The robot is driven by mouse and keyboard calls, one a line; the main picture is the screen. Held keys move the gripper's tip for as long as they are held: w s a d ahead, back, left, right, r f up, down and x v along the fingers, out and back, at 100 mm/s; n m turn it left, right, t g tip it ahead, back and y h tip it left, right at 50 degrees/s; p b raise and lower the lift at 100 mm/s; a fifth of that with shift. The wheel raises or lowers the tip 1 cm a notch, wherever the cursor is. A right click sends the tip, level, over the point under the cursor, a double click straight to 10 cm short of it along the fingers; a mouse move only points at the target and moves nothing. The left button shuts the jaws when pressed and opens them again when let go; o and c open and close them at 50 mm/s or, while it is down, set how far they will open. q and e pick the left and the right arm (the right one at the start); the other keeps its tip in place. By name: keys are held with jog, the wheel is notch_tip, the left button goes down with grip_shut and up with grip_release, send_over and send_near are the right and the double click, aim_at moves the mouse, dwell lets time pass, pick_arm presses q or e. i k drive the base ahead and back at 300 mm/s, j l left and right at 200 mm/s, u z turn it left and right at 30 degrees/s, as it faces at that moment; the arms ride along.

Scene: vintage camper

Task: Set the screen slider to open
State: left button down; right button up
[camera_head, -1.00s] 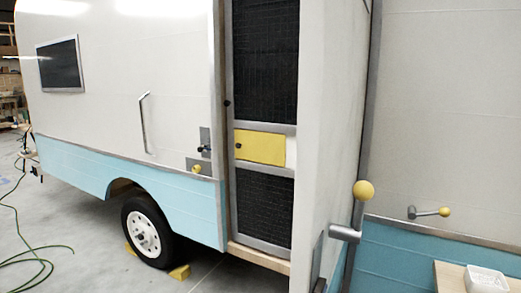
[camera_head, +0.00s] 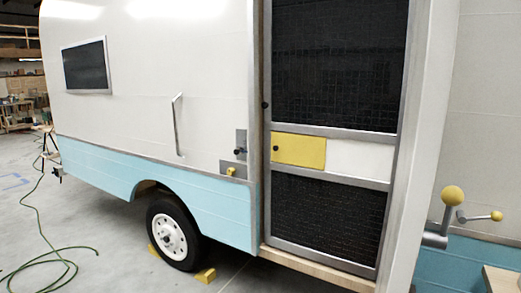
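The screen door (camera_head: 338,65) stands in the camper's doorway, with dark mesh above and below a middle band. In that band the yellow screen slider (camera_head: 302,151) fills the left part. A small dark knob (camera_head: 276,148) sits near its left edge. A plain white panel (camera_head: 358,159) fills the band to the right of the slider. Neither of my grippers is in view.
The outer door (camera_head: 423,130) stands open at the right, with a yellow-knobbed handle (camera_head: 452,196). A grab bar (camera_head: 178,125) and a latch plate (camera_head: 240,145) are on the wall at left. A green hose (camera_head: 60,255) lies on the floor.

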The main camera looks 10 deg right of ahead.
aim_at(304, 151)
jog(key=i+j+z, duration=0.1)
jog(key=j, duration=0.25)
jog(key=i+j, duration=0.25)
jog(key=i+j+z, duration=0.15)
jog(key=j, duration=0.25)
jog(key=i+j, duration=0.15)
jog(key=j, duration=0.2)
jog(key=i+j+z, duration=0.15)
jog(key=j, duration=0.25)
jog(key=i+j, duration=0.15)
jog(key=j, duration=0.2)
jog(key=i+j+z, duration=0.15)
jog(key=j, duration=0.25)
